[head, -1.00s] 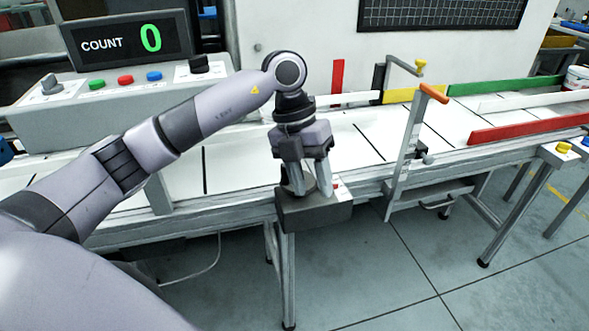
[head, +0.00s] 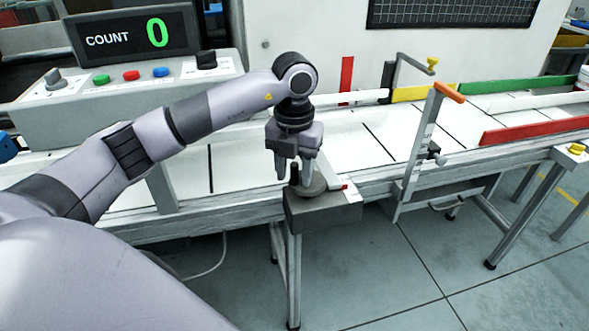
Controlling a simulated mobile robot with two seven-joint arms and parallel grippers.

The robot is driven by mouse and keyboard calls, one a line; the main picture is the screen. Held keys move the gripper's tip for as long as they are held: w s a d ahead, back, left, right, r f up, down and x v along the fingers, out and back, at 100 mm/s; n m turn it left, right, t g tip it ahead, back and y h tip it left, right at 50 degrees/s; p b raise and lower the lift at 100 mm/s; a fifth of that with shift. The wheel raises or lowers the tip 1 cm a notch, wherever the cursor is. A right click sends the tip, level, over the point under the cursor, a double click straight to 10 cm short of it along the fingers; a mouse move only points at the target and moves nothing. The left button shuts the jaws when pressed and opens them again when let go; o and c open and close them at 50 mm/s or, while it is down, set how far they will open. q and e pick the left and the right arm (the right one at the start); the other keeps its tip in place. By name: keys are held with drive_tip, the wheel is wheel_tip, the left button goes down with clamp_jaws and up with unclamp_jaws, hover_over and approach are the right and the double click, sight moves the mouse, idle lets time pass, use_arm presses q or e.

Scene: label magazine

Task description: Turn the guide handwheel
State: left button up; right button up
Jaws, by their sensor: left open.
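The guide handwheel seems to be the small dark round wheel (head: 314,191) on top of a grey block (head: 325,214) at the conveyor's front edge. My left gripper (head: 295,180) is open and points down, just above and left of the wheel's middle. One finger overlaps the wheel in the picture; I cannot tell whether it touches. The fingers and the gripper body hide part of the wheel. My right gripper is not in view.
A control panel (head: 120,88) with buttons and a count display (head: 135,36) reading 0 stands at the back left. A grey bracket with an orange handle (head: 448,93) rises to the right. The floor in front is clear.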

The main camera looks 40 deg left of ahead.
use_arm(q)
clamp_jaws()
idle(0.3)
